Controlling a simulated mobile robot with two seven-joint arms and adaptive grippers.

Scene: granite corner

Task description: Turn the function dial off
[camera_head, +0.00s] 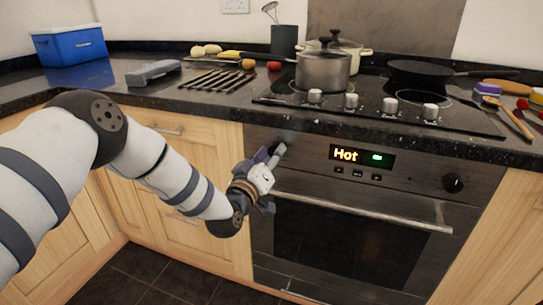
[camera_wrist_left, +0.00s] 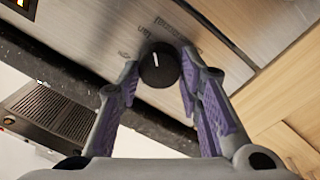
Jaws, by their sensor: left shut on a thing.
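The function dial (camera_wrist_left: 158,66) is a round black knob with a white mark on the oven's steel panel, and small lettering beside it is only partly legible. My left gripper (camera_head: 271,155) is at the left end of the oven panel, and in the wrist view its purple-padded fingers (camera_wrist_left: 160,78) are on either side of the dial, shut on it. In the head view the dial is hidden behind the gripper. The oven display (camera_head: 362,157) shows "Hot" in orange with a small green light beside it. My right gripper is not in view.
A second black dial (camera_head: 453,182) is at the panel's right end. The oven door handle (camera_head: 350,211) runs just below the panel. Hob knobs (camera_head: 351,101) stand above on the black hob, with a steel pot (camera_head: 323,72) and a frying pan (camera_head: 415,70) behind.

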